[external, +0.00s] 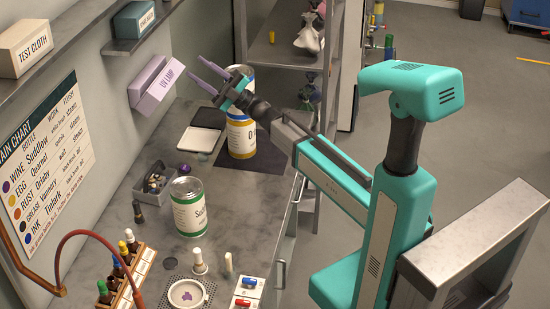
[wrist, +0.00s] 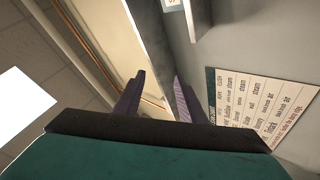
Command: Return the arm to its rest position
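My arm is teal and grey and reaches from the right over the bench in the external view. My gripper (external: 200,76) is raised above the bench, its two purple fingers spread apart and pointing up and left towards the wall. Nothing is between the fingers. In the wrist view my gripper (wrist: 158,92) is also open and empty, with the stain chart (wrist: 262,105) to its right. The fingers are close in the picture to the UV lamp (external: 154,84), and I cannot tell whether they touch it.
A can with a yellow band (external: 241,136) stands behind and below my gripper. Another can (external: 188,207), a bottle rack (external: 126,275) and a white tray (external: 200,140) are on the bench. A wall shelf (external: 130,43) holds a box above. Open floor (external: 445,120) lies to the right.

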